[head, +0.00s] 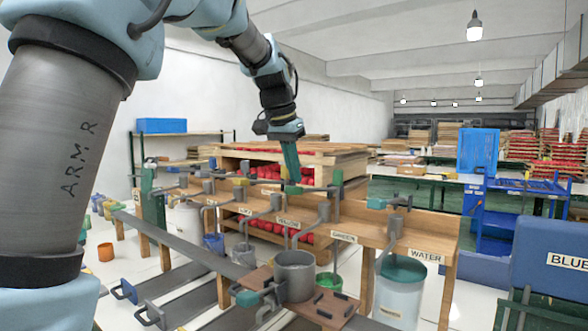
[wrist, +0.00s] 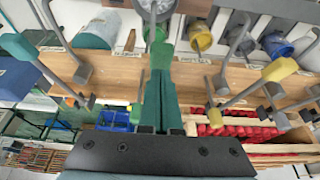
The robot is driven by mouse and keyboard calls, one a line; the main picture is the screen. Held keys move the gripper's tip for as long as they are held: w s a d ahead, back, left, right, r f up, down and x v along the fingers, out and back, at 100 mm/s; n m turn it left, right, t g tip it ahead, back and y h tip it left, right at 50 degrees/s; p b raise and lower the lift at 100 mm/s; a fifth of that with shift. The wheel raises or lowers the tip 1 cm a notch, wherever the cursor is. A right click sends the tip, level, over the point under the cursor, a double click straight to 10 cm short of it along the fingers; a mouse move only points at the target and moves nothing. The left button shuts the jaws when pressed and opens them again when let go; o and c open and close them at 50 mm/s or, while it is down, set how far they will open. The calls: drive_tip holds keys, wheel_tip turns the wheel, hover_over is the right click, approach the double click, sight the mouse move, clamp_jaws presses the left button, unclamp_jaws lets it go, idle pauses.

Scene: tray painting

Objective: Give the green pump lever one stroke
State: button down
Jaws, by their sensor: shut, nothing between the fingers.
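The green pump lever (head: 296,189) sticks out from its pump on the wooden rack, above the GREEN label. My gripper (head: 291,180) points down, with its green fingers shut and nothing between them. Its fingertips are at the lever's green handle, and I cannot tell whether they touch it. In the wrist view the closed fingers (wrist: 158,82) reach up to the bright green handle (wrist: 161,51) and partly cover it.
Other pump levers line the rack (head: 375,230), including a yellow handle (wrist: 279,69) and a teal one (wrist: 19,47) on either side of the green one. A water tank (head: 398,290) stands at right. A blue bin (head: 560,255) is at far right. Grey rails run along the front left.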

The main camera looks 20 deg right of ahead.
drive_tip(key=shift+f+b, duration=2.75)
drive_tip(key=shift+f, duration=1.65)
wheel_tip(320, 180, up, 11)
drive_tip(key=p, duration=0.9)
